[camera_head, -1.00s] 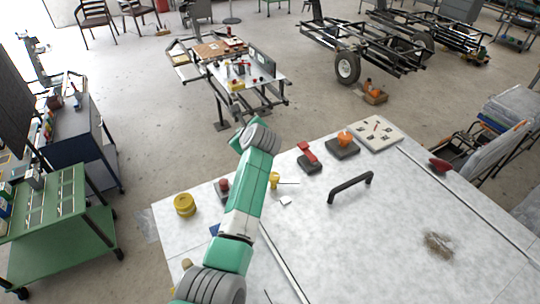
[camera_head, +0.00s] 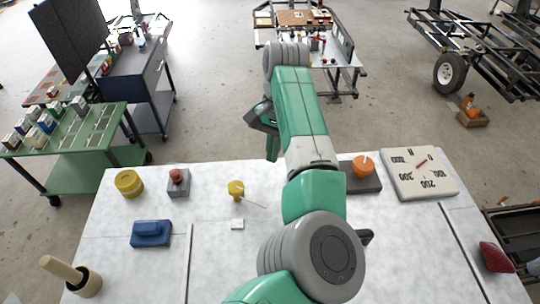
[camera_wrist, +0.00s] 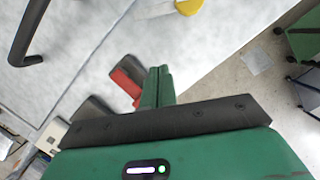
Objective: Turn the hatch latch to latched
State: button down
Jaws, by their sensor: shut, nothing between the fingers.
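No label marks the hatch latch, so I cannot tell for sure which fitting it is. A yellow knob (camera_head: 236,188) with a thin pale rod stands near the panel's far edge, beside a small white square (camera_head: 237,224). A red lever (camera_wrist: 127,78) on a dark base shows in the wrist view, close to my fingers; my arm hides it in the head view. An orange knob (camera_head: 363,165) sits on a dark base. My gripper (camera_head: 272,155) is shut and empty beyond the panel's far edge; its closed fingers also show in the wrist view (camera_wrist: 159,72).
A green cart (camera_head: 90,165) stands left.

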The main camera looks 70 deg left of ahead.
aim_at(249, 198)
jog(key=x, duration=0.7)
jog(key=shift+s+d+p, duration=0.1)
jog(key=shift+d+p, duration=0.05)
jog(key=shift+p, duration=0.15)
jog(key=shift+s+d+r+p, duration=0.1)
jog(key=shift+s+d+p, duration=0.25)
jog(key=shift+s+d, duration=0.85)
jog(key=shift+s, duration=0.2)
jog(key=shift+p, duration=0.35)
